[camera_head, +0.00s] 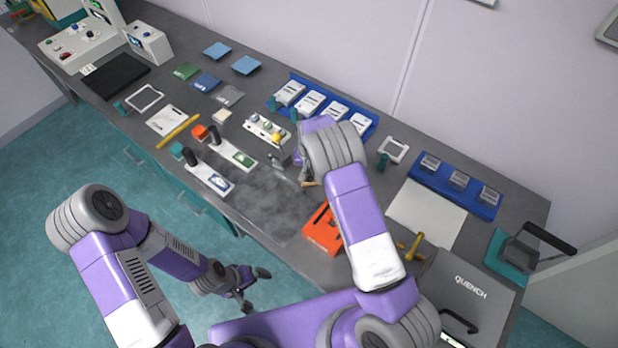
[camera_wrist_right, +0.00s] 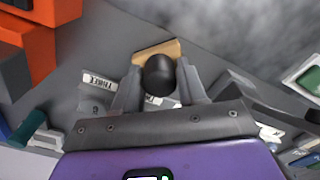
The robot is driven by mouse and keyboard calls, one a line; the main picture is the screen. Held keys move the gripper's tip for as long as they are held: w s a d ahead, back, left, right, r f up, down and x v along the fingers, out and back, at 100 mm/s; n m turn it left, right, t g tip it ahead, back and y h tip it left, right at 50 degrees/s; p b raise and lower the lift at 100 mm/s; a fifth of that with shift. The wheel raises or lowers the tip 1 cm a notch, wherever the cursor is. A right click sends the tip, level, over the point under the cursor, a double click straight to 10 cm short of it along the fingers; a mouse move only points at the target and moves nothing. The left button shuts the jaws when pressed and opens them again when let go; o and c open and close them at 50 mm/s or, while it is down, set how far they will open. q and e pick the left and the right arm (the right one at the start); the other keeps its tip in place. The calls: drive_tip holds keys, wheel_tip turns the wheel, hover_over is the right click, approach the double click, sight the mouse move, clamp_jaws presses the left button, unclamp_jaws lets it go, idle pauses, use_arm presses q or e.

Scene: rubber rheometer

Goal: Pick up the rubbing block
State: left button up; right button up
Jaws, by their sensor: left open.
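The rubbing block appears to be the tan block (camera_wrist_right: 157,50) with a round black knob (camera_wrist_right: 160,75) in the right wrist view. Its tan edge also shows in the head view (camera_head: 309,184), below my right wrist. My right gripper (camera_wrist_right: 160,84) has one finger on each side of the knob, with no clear gap, so it looks shut on it. Whether the block is clear of the bench is hard to tell. My left gripper (camera_head: 252,286) is open and empty, low over the floor in front of the bench.
Sample cards with dark posts (camera_head: 210,178) stand left of the gripper. Blue racks stand behind (camera_head: 373,134) and to the right (camera_head: 428,183). A grey smudged bench area (camera_head: 262,200) is mostly clear.

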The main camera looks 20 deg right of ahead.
sight(309, 172)
clamp_jaws()
wheel_tip(309, 172, up, 10)
idle(0.5)
